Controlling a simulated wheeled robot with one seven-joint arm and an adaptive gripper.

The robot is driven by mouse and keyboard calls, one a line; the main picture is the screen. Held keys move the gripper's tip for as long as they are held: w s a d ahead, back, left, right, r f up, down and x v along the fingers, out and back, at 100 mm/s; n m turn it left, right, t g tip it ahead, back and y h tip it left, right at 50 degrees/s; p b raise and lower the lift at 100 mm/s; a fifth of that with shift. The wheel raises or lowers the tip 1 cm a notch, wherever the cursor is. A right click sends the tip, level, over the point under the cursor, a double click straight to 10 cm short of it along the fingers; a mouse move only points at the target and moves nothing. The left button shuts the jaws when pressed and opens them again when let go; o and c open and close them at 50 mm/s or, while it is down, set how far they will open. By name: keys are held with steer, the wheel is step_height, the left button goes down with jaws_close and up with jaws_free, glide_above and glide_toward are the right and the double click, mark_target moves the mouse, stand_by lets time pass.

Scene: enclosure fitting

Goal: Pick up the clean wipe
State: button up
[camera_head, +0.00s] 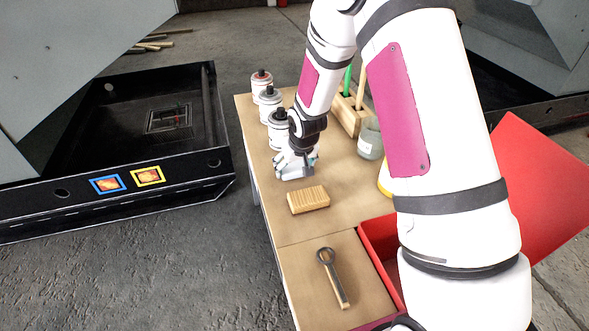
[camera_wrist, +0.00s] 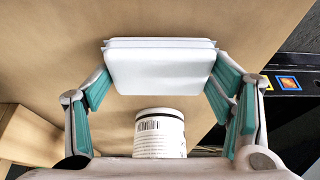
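The clean wipe is a pale, folded, block-like pad (camera_wrist: 160,68). In the head view the wipe (camera_head: 296,174) lies on the wooden table top, largely covered by my gripper (camera_head: 294,160). In the wrist view it sits between the green-padded fingers of my gripper (camera_wrist: 162,80), one finger by each short side. The fingers are spread wide. The fingertips are very near the wipe's sides, and I cannot see clear contact. The wipe appears to lie flat.
Several spray cans (camera_head: 278,127) stand behind my gripper; one white can (camera_wrist: 159,135) shows close in the wrist view. A wooden brush block (camera_head: 308,199), a ring-headed tool (camera_head: 333,276), a glass jar (camera_head: 369,140) and a red box (camera_head: 382,250) are also on the table.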

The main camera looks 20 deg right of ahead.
mark_target(295, 167)
steer(key=shift+r, duration=0.1)
step_height(295, 167, up, 3)
steer(key=shift+r, duration=0.2)
steer(key=s+d, duration=0.3)
steer(key=d, duration=0.1)
steer(key=s+d+r+p, duration=0.1)
steer(key=s+d, duration=0.2)
steer(key=s, duration=0.1)
steer(key=s+d+p, duration=0.1)
steer(key=s+d, duration=0.3)
steer(key=shift+d+r, duration=0.2)
steer(key=shift+d, duration=0.1)
